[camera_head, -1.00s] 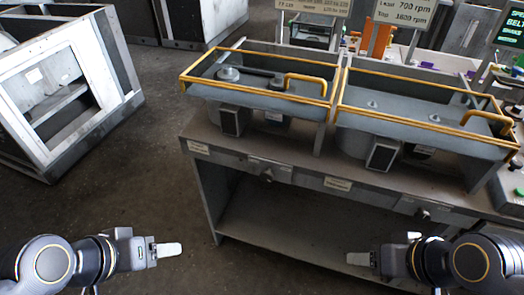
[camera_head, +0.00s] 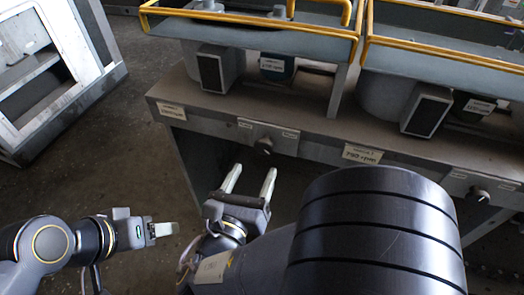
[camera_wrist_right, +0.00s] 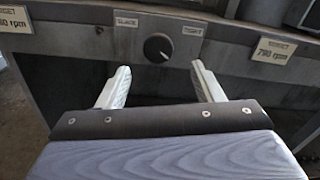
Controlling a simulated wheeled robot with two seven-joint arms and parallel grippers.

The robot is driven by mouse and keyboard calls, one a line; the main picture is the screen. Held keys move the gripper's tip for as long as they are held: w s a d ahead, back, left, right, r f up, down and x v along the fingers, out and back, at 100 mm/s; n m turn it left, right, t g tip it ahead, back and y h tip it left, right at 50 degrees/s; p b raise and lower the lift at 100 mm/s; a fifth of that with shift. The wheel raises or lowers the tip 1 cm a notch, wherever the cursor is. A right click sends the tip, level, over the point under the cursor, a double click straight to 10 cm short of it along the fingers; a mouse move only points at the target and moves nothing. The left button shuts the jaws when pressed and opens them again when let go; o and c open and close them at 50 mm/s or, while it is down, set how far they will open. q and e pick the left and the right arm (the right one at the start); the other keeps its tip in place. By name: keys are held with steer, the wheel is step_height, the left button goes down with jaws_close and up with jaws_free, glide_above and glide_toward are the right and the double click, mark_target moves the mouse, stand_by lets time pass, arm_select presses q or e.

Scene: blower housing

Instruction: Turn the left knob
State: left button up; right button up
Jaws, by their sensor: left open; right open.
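The left knob (camera_head: 264,145) is a small dark round knob on the front panel of the grey bench. It also shows in the right wrist view (camera_wrist_right: 158,47), between two small labels that appear to read "SLACK" and "TIGHT". My right gripper (camera_head: 249,182) is open and empty, with its two pale fingers pointing at the panel just below and short of the knob. In the wrist view the knob lies beyond and between the fingertips, not touched. My left gripper (camera_head: 176,229) is at the lower left, away from the bench, and seen side-on.
A second knob (camera_head: 478,194) is on the panel further right. Yellow-railed housings (camera_head: 250,35) stand on the bench (camera_head: 300,125). A white-framed cabinet (camera_head: 98,85) stands at the left. The floor between cabinet and bench is clear. My right arm hides part of the bench front.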

mark_target(263, 149)
steer(key=x, duration=0.7)
steer(key=shift+w+b, duration=0.4)
steer(key=c, duration=1)
